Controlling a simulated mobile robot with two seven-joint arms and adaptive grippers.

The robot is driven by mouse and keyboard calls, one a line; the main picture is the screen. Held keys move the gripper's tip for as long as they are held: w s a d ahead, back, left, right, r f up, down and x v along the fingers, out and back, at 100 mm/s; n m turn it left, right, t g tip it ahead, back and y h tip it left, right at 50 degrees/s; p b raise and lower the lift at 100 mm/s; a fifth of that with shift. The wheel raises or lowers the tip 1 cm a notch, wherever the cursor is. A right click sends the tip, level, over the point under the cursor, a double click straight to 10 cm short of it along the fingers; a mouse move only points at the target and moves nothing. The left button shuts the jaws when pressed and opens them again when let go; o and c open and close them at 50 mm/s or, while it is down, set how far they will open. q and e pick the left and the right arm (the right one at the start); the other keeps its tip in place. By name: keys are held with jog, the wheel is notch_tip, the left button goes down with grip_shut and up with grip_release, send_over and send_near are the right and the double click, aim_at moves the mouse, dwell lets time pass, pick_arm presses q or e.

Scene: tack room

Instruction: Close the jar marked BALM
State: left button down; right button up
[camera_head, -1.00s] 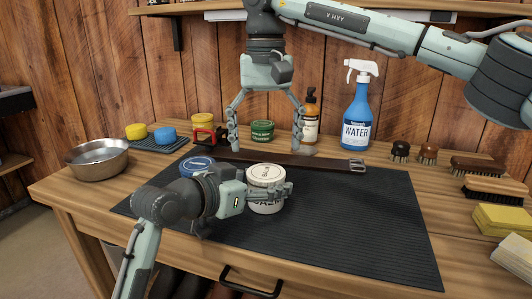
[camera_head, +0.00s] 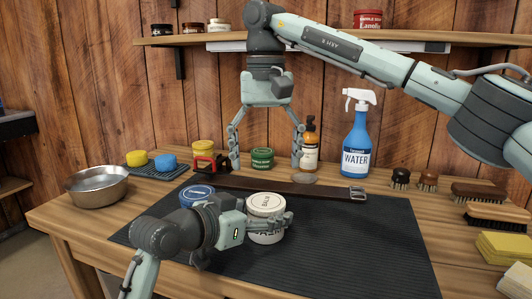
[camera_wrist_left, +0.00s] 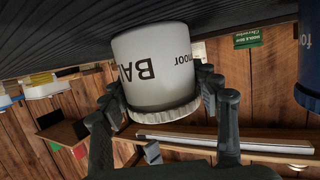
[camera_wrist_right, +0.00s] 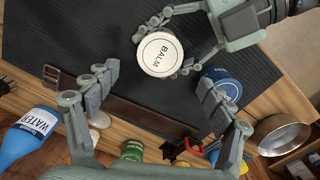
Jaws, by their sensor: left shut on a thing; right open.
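The white BALM jar (camera_head: 265,228) stands upright near the middle of the dark mat, with its pale ridged lid (camera_wrist_right: 160,54) on top; I cannot tell whether the lid is tight. The lid's top reads BALM in the right wrist view. My left gripper (camera_head: 282,222) is shut around the jar (camera_wrist_left: 155,65) from the left, and the left wrist view shows its fingers on both sides near the lid's level. My right gripper (camera_head: 267,163) is open and empty, pointing down, behind and above the jar, apart from it.
Behind are a leather strap (camera_head: 300,188), green tin (camera_head: 262,159), amber bottle (camera_head: 310,150) and blue WATER spray bottle (camera_head: 356,145). A metal bowl (camera_head: 97,187) is at left. The mat's right side (camera_head: 370,245) is clear.

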aim_at(266, 201)
notch_tip(266, 201, down, 7)
dwell(0.3)
jog(key=c, duration=1.2)
jog(key=o, duration=1.3)
jog(key=shift+r, duration=2.3)
